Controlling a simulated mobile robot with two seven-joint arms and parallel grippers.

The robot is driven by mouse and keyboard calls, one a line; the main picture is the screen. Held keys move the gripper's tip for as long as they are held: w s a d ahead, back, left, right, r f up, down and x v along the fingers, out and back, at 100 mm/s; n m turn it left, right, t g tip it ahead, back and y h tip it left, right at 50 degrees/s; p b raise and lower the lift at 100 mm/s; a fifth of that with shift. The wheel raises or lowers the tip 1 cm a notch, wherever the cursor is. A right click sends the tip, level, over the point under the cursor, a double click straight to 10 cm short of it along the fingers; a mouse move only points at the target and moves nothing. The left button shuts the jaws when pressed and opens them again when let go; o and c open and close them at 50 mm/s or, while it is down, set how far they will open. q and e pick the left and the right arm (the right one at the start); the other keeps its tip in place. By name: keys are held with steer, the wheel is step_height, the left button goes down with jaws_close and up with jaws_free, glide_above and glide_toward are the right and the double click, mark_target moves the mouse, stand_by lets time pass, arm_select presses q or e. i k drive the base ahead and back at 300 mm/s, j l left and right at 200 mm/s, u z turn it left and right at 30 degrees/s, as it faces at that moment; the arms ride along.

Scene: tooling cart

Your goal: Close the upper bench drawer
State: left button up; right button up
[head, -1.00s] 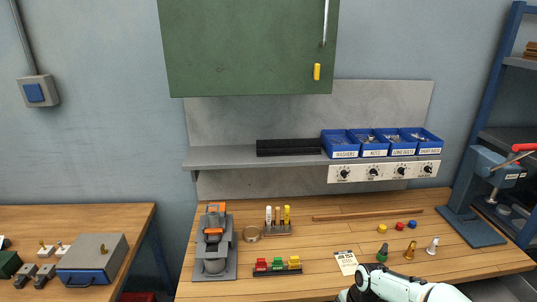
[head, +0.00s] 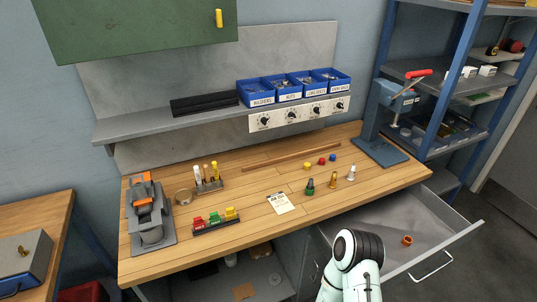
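The upper bench drawer (head: 448,246) is pulled out at the right end of the wooden workbench (head: 255,215), under its top. Its grey inside is visible, with a small orange-brown ring-like piece (head: 407,240) lying in it. The drawer's pale bar handle (head: 432,267) is on its front, facing the lower right. A white and black link of my arm stands at the bottom, in front of the drawer's left part and hiding some of it. Neither gripper is in the frame.
On the benchtop are a grey and orange device (head: 150,215), colored blocks (head: 215,219), a paper card (head: 280,203) and small pegs (head: 333,180). A blue press (head: 385,120) stands near the right end. A blue shelf rack (head: 450,95) is behind. Floor right of the drawer looks clear.

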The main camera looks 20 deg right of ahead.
mark_target(436, 230)
steer(key=z, duration=2.2)
